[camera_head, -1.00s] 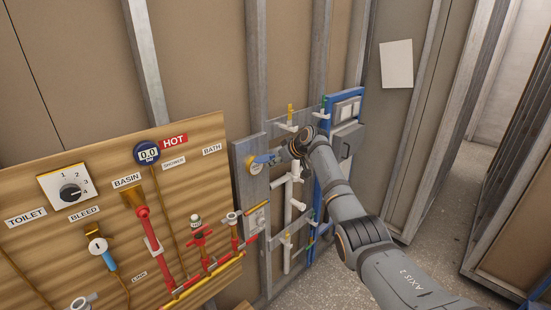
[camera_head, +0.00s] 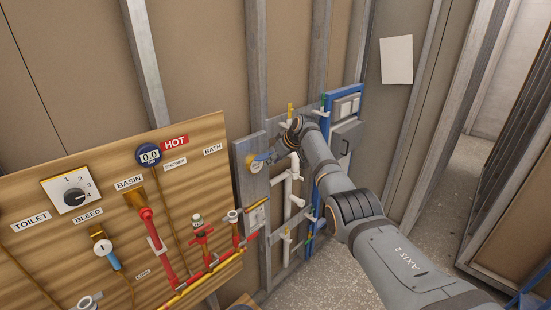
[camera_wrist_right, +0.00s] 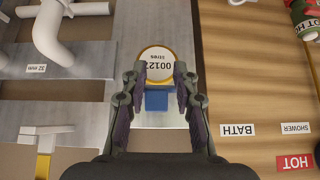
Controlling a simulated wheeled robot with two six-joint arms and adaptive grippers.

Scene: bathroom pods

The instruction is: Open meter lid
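The meter (camera_head: 256,167) is a small round dial with a yellow rim on a grey panel. In the right wrist view its white face (camera_wrist_right: 157,62) shows black digits and "litres". A blue flap (camera_wrist_right: 157,101), which looks like the lid, stands off the face on the gripper's side, so the face is uncovered. My right gripper (camera_wrist_right: 158,76) has its two fingers apart, one on each side of the blue flap and the dial's near edge. Contact with the flap cannot be told. In the head view the right gripper (camera_head: 279,155) is partly hidden by its wrist.
White pipes (camera_head: 287,190) run just right of the meter, beside a blue frame with grey boxes (camera_head: 346,135). A wooden board (camera_head: 110,205) with red valves, gauges and labels stands on the left. Open floor (camera_head: 410,220) lies to the right.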

